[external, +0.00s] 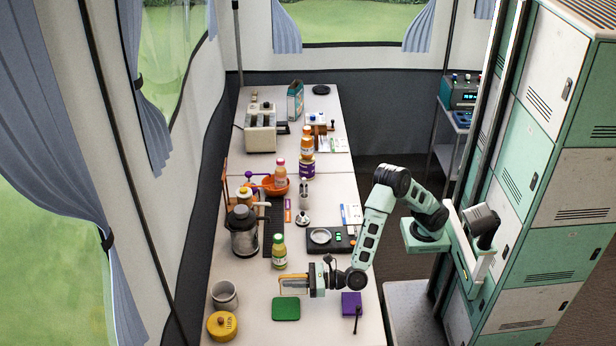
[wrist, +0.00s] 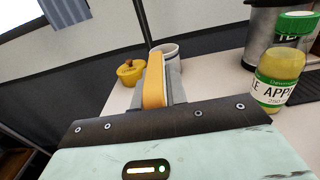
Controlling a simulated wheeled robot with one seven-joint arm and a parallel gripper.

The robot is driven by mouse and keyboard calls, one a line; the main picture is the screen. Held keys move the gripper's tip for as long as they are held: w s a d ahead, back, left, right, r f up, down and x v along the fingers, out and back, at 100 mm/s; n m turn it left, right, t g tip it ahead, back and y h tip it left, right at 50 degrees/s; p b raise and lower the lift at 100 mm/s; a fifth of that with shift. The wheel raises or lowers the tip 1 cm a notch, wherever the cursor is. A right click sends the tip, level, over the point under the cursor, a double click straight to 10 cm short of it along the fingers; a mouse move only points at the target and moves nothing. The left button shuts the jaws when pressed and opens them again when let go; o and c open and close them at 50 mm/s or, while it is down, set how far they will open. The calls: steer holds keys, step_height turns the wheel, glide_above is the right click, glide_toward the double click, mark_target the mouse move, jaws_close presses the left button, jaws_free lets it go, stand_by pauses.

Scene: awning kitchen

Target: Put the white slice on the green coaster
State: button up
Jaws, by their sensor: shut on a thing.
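My gripper (external: 311,280) is shut on the slice (external: 294,281), which it holds above the table near the green coaster. In the wrist view the slice (wrist: 154,82) stands edge-on between the grey fingers, and its narrow tan-orange edge faces the camera; its pale faces are mostly hidden. The flat, square green coaster (external: 286,308) lies on the table, just below the slice in the external picture, with nothing on it. It is hidden in the wrist view.
A grey mug (external: 224,295) and a yellow lidded pot (external: 222,326) stand left of the coaster. A green-capped bottle (external: 279,251) stands behind the gripper, and a purple box (external: 351,303) lies to its right. A steel pot (external: 243,238) is farther back.

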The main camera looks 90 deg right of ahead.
mark_target(294, 294)
steer(key=shift+f+b, duration=0.3)
steer(key=shift+f, duration=1.55)
steer(key=shift+f, duration=0.15)
steer(key=o, duration=0.8)
steer(key=shift+s+r, duration=0.15)
steer(key=shift+r, duration=0.05)
steer(key=s, duration=1.1)
steer(key=shift+s, duration=0.4)
